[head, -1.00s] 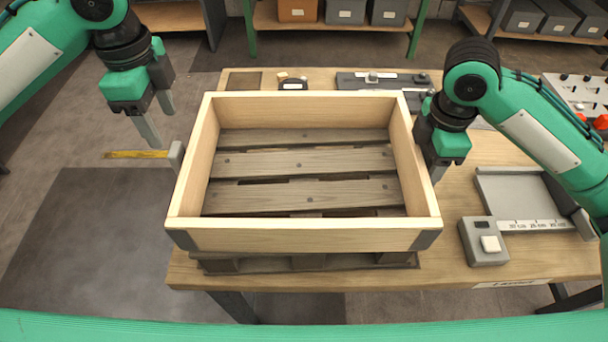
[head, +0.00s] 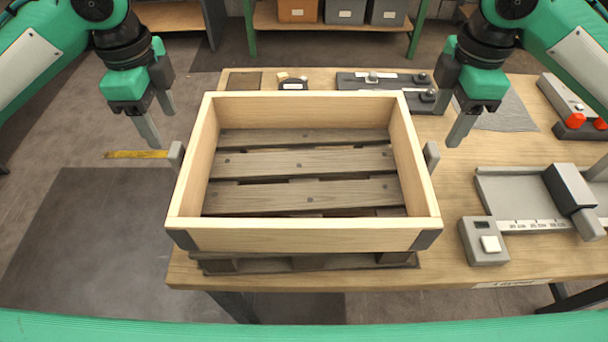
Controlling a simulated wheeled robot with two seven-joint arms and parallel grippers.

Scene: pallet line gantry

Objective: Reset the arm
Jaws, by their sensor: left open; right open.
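My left gripper (head: 156,125) is open and empty. It hangs in the air left of the wooden frame, apart from it. My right gripper (head: 461,122) is open and empty. It is in the air to the right of the frame, above the table. The pale wooden frame (head: 305,236) sits on a dark slatted pallet (head: 308,262) on the workbench. A grey block (head: 176,157) stands at the frame's left side and another grey block (head: 431,157) at its right side.
The wooden workbench (head: 448,277) carries a grey button box (head: 484,241) and a measuring fixture with a scale (head: 530,225) at the right. A dark clamp fixture (head: 385,81) lies behind the frame. A device with red knobs (head: 575,119) is at the far right. Shelves with bins (head: 345,10) stand behind.

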